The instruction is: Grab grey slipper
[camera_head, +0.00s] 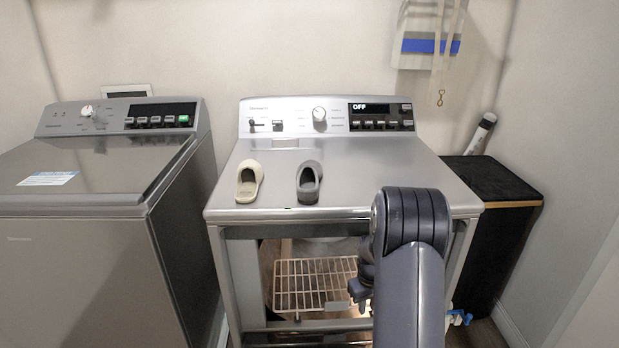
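The grey slipper (309,182) lies on the top of the right-hand machine (390,178), near its front edge. My arm comes up from the bottom right of the view and bends in front of the machine. My gripper (361,291) is partly hidden behind my arm, low in front of the machine's opening. It is below and to the right of the grey slipper and apart from it. Its fingers do not show clearly.
A washer (90,165) stands at the left, its lid closed. A wire rack (313,284) shows in the right machine's front opening. A black cabinet (506,230) stands at the right with a tube (482,133) behind. The machine top right of the grey slipper is clear.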

